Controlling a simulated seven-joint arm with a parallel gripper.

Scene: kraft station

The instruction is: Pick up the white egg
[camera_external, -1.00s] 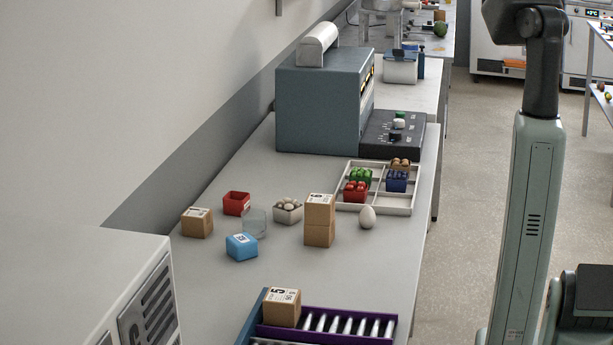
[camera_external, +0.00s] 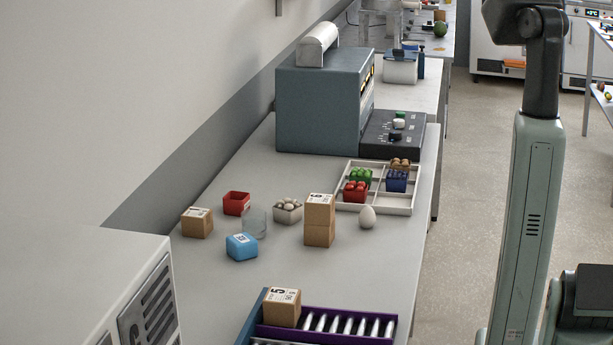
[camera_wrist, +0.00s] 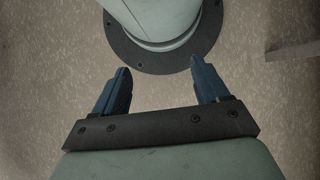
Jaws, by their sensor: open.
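The white egg (camera_external: 367,217) stands upright on the grey table, near its right edge. It is just in front of the white divided tray (camera_external: 405,203) and to the right of two stacked cardboard boxes (camera_external: 319,220). My gripper (camera_wrist: 160,78) shows only in the wrist view. Its two blue fingers are apart, with nothing between them. It is over the speckled floor and my own base, away from the table. The egg is not in the wrist view.
The tray holds small bins of red, green, blue and brown items. A white bin (camera_external: 287,211), glass (camera_external: 255,223), red bin (camera_external: 236,204) and blue box (camera_external: 241,247) stand left of the stacked boxes. A roller conveyor (camera_external: 330,325) lies in front. Bare table lies between conveyor and egg.

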